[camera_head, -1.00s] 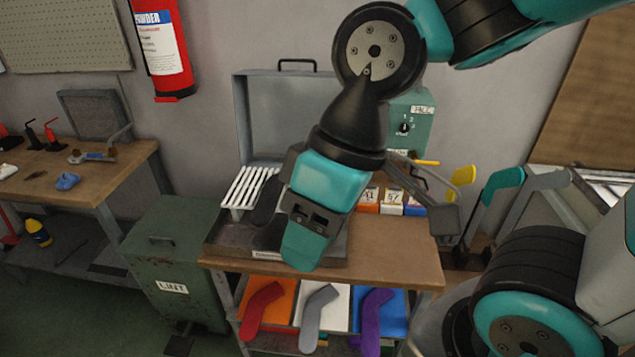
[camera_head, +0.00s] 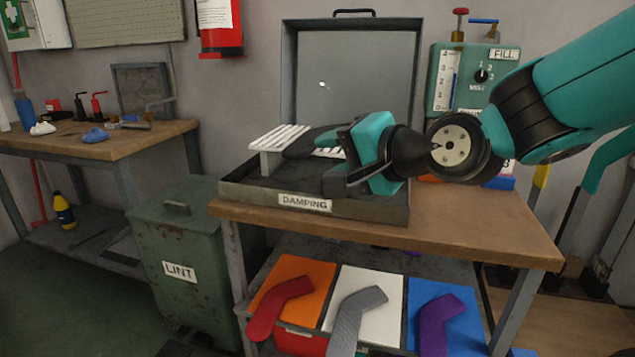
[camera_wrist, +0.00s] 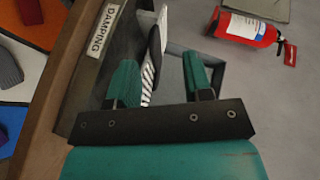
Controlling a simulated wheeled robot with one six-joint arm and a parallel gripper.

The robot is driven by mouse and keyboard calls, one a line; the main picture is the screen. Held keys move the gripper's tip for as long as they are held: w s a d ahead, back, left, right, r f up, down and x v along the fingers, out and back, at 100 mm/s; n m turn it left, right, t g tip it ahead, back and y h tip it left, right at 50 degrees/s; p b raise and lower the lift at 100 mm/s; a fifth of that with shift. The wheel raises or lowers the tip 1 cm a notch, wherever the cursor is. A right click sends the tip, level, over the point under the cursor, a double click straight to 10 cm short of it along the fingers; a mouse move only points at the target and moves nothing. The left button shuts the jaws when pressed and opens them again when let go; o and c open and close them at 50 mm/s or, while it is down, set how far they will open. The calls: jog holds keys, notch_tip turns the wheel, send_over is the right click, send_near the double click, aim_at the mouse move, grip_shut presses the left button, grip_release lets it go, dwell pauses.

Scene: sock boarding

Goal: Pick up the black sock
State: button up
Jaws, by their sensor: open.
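The black sock (camera_head: 312,143) lies on the white slatted rack (camera_head: 272,139) inside the grey box marked DAMPING (camera_head: 365,205). Its right part is hidden behind my gripper in the head view. My gripper (camera_head: 350,155) is low over the right half of the box, pointing left toward the rack and sock. In the wrist view a dark shape that looks like the sock (camera_wrist: 154,42) shows edge-on beyond the two teal fingers. The fingers (camera_wrist: 159,78) stand apart with nothing held between them.
The box's raised lid (camera_head: 352,75) stands behind the rack. A green FILL unit (camera_head: 462,85) is at the back right. Red, grey and purple socks lie on coloured cards on the lower shelf. A green LINT bin (camera_head: 180,240) stands left of the bench (camera_head: 470,215).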

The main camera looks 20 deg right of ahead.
jog(key=w+d+f+m+t+h+b, duration=0.1)
jog(key=w+d+f+m+t+b, duration=0.1)
jog(key=d+f+m+t+b, duration=0.3)
jog(key=g+h+p, duration=0.1)
jog(key=p, duration=1.3)
send_near(300, 149)
jog(key=x, duration=0.4)
jog(key=shift+d+f, duration=0.2)
jog(key=shift+w+a+f, duration=0.1)
jog(key=shift+w+f, duration=0.1)
jog(key=shift+w, duration=0.25)
jog(key=w+p, duration=0.1)
jog(key=p, duration=0.1)
jog(key=w+a+p, duration=0.1)
jog(key=w+p, duration=0.1)
jog(key=p, duration=0.1)
jog(key=shift+w+a+r+p, duration=0.15)
jog(key=shift+a+r+p, duration=0.05)
jog(key=shift+r+p, duration=0.2)
jog(key=shift+w+a+f+p, duration=0.15)
jog(key=shift+w+p, duration=0.5)
jog(key=shift+p, duration=0.1)
jog(key=shift+w+f, duration=0.2)
